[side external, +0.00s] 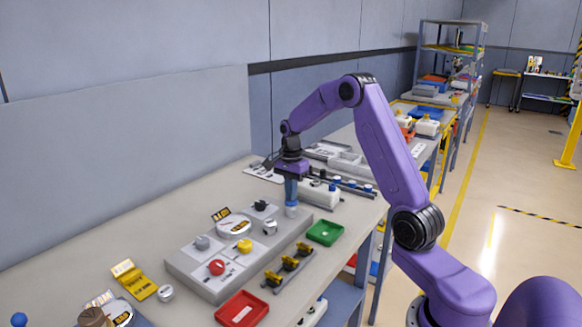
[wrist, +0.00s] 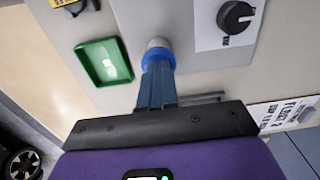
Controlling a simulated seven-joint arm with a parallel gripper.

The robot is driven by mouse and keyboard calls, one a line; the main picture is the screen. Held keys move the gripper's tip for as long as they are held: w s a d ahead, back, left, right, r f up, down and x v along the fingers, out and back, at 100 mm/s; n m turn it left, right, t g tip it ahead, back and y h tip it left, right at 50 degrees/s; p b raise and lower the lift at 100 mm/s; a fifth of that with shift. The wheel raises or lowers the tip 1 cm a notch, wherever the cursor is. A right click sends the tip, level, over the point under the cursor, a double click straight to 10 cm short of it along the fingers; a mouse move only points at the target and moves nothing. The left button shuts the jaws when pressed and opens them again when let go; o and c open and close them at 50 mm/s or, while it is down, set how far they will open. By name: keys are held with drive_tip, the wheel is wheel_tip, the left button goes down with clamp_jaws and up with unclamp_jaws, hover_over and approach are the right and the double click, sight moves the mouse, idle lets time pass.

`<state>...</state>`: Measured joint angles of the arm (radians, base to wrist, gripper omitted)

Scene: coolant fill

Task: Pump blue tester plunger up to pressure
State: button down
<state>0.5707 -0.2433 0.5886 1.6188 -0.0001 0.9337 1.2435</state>
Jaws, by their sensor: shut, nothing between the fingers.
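The tester's blue plunger (wrist: 157,58) shows as a blue ring at my fingertips in the wrist view, with its pale grey-white body (wrist: 157,43) just beyond. In the side view the pale body (side external: 291,212) stands upright at the far right part of the grey panel. My gripper (wrist: 157,72) is shut and empty, pointing down over the plunger; the side view also shows it (side external: 291,200) right above the body. The fingers hide part of the plunger. I cannot tell whether they touch it or hang just above.
A green tray (side external: 325,232) lies close beside the plunger, and a red tray (side external: 242,309) is nearer the front. The panel (side external: 185,270) carries a black knob (wrist: 236,17), a red button (side external: 216,267) and a gauge (side external: 234,226). A white block (side external: 320,193) stands behind.

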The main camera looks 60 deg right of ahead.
wheel_tip(320, 180, up, 13)
drive_tip(key=shift+r, duration=0.15)
idle(1.8)
wheel_tip(320, 180, up, 2)
drive_tip(key=shift+r, duration=0.25)
wheel_tip(320, 180, down, 14)
drive_tip(key=shift+f, duration=0.1)
idle(0.8)
drive_tip(key=shift+s+f, duration=0.1)
drive_tip(key=shift+f, duration=1.3)
